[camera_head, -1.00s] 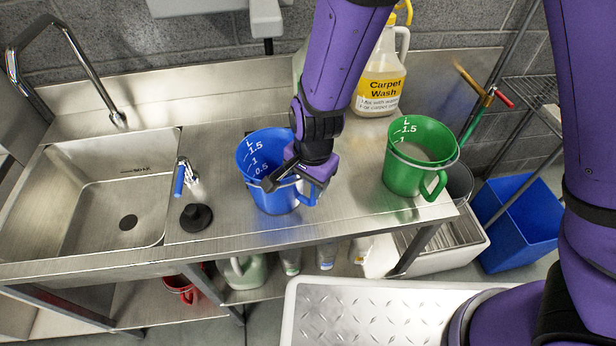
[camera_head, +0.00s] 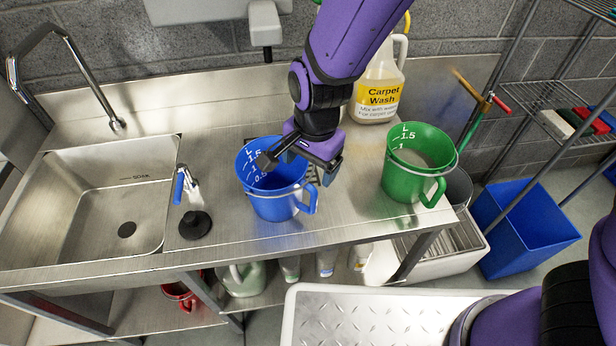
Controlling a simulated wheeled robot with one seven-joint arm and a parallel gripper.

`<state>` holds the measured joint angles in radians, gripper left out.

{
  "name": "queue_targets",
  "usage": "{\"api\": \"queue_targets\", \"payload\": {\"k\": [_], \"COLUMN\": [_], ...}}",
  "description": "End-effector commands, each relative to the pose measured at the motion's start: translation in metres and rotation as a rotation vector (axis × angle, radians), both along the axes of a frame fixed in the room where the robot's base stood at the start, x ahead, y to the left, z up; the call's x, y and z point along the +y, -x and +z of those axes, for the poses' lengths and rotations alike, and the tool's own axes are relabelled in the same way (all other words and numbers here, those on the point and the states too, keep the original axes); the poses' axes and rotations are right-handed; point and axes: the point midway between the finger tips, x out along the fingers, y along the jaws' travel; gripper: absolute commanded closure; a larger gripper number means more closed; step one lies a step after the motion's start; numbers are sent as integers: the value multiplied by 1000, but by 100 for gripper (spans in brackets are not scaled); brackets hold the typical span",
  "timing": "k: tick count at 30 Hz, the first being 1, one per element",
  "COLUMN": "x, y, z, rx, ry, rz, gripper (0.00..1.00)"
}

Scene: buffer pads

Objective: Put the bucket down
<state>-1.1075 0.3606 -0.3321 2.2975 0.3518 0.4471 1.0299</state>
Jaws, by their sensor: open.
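The blue bucket (camera_head: 275,203) stands upright on the steel counter (camera_head: 345,215), right of the sink, with its handle toward the right. It has white measure marks inside and looks empty where I can see in. My gripper (camera_head: 298,166) is open and empty, above the bucket's right rim. Its fingers are spread, one over the bucket's mouth and one to the right. They look apart from the bucket, though the exact gap is hard to tell.
A green bucket (camera_head: 408,178) stands to the right, near the counter's end. A Carpet Wash jug (camera_head: 378,90) is at the back wall. A black-based tap fitting (camera_head: 194,223) stands left of the blue bucket, beside the sink (camera_head: 95,205).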

Motion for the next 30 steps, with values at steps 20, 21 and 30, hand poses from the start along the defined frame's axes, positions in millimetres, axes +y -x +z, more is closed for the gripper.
{"api": "queue_targets", "payload": {"k": [20,21,30], "x": [-4,-5,-65], "y": [1,1,-18], "z": [50,51,105], "rx": [1,0,-31], "ry": [1,0,-72], "rz": [-1,0,74], "gripper": [17,17,17]}}
